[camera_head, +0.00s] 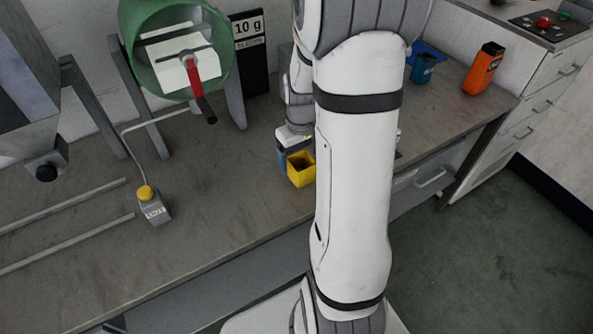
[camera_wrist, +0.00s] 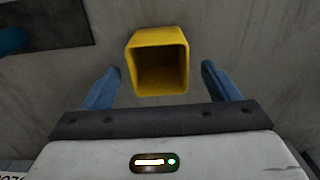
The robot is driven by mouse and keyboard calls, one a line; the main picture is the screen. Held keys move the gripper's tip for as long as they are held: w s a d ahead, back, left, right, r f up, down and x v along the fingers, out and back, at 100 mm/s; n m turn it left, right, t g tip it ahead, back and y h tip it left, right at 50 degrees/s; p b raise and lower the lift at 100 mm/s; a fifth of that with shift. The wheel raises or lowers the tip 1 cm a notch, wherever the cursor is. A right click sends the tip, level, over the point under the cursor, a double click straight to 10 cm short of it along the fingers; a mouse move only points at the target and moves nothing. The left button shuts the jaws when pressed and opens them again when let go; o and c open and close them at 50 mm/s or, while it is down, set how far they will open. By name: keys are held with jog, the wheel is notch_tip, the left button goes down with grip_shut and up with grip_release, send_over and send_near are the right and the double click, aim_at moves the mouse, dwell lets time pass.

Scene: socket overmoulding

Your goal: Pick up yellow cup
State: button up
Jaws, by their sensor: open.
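The yellow cup (camera_head: 301,169) is square and hollow and stands on the grey workbench, just left of my arm in the head view. In the wrist view the yellow cup (camera_wrist: 158,62) sits ahead of my gripper, between the lines of its two blue fingers. My gripper (camera_wrist: 161,80) is open, with one finger on each side of the cup and a gap on both sides. In the head view my gripper (camera_head: 287,147) is partly hidden behind the cup and my arm.
A blue cup (camera_head: 423,69) and an orange container (camera_head: 483,69) stand at the right.

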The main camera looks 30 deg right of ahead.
aim_at(301, 169)
notch_tip(301, 169, down, 5)
jog(key=shift+s+f, duration=0.1)
jog(key=shift+s, duration=0.05)
jog(key=shift+c, duration=0.2)
jog(key=c, duration=1)
